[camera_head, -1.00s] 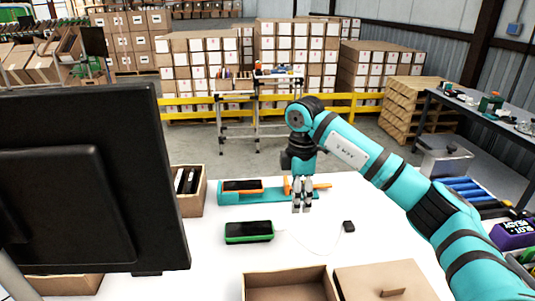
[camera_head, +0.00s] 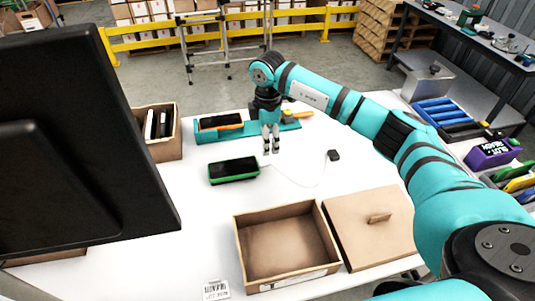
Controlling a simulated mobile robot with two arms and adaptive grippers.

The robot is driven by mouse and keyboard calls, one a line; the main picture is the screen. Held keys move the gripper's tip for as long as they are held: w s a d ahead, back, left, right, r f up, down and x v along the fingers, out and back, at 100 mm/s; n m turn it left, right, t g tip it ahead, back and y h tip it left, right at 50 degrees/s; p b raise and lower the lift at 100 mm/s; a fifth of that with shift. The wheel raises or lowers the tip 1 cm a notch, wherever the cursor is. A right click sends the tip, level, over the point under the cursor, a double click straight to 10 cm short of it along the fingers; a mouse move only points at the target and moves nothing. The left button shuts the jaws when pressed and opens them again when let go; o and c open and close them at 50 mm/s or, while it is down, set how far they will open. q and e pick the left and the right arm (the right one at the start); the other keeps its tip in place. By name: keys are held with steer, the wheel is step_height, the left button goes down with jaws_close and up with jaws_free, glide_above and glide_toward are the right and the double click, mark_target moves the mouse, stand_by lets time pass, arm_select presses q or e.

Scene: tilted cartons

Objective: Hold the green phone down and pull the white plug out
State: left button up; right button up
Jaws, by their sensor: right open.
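The green phone (camera_head: 234,171) lies flat on the white table, its dark face up. A thin white cable runs on the table from near its right end toward a small black block (camera_head: 333,155). The white plug is too small to make out at the phone's right end. My right gripper (camera_head: 271,150) points down just right of and behind the phone, above the table. It is open, with nothing seen between its fingers, and apart from the phone. My left gripper does not show.
Behind stands a teal tray (camera_head: 193,138) with an orange-edged phone (camera_head: 221,122). An open cardboard box (camera_head: 290,283) and its lid (camera_head: 370,222) lie in front. A carton (camera_head: 168,151) stands left; a black monitor (camera_head: 75,150) blocks the left side.

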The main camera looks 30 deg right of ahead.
mark_target(268, 161)
step_height(268, 161, down, 8)
steer(key=shift+r+p, duration=0.25)
steer(key=shift+p, duration=0.3)
steer(key=shift+s, duration=0.1)
jaws_close()
jaws_free()
steer(key=shift+r, duration=0.15)
step_height(268, 161, up, 12)
stand_by(0.4)
